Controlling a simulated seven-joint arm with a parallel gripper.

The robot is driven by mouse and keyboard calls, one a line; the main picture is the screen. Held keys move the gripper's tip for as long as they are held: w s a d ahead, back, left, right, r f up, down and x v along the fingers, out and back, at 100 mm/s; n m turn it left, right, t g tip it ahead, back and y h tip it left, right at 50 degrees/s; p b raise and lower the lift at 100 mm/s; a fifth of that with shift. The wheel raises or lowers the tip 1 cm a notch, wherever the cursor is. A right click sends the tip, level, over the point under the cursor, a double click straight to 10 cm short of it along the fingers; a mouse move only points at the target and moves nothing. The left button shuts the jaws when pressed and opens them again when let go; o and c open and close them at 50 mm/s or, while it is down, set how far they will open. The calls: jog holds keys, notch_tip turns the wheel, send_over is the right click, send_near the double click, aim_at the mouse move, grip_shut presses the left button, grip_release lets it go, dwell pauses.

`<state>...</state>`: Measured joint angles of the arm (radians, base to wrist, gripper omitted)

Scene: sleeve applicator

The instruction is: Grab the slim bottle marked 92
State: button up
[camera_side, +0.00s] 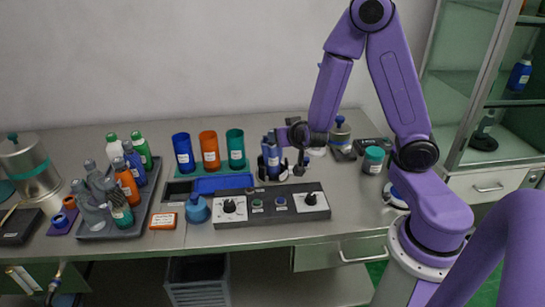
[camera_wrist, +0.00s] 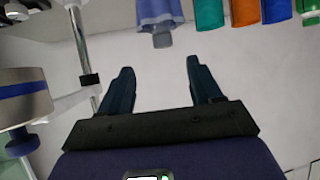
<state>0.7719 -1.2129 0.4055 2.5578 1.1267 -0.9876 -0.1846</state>
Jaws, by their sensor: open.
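Several slim bottles stand in the grey tray (camera_side: 93,232) at left in the side view: blue (camera_side: 136,163), orange (camera_side: 126,185), green (camera_side: 142,150) and grey ones. Their labels are too small to read, so I cannot tell which is marked 92. A blue bottle (camera_side: 271,156) stands at the panel's back edge, beside my gripper (camera_side: 290,147). In the wrist view, my gripper (camera_wrist: 161,78) is open, with nothing between its fingers. A blue bottle with a grey cap (camera_wrist: 160,18) appears beyond the fingertips; any mark on it cannot be read.
Blue (camera_side: 183,153), orange (camera_side: 209,151) and green (camera_side: 235,150) cups stand along the back. A panel with knobs (camera_side: 270,207) lies in front of my gripper.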

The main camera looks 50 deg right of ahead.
send_over(272, 153)
jog(key=s, duration=0.2)
jog(key=shift+f, duration=1.65)
jog(key=shift+x, duration=3.2)
jog(key=shift+r, duration=0.1)
grip_shut()
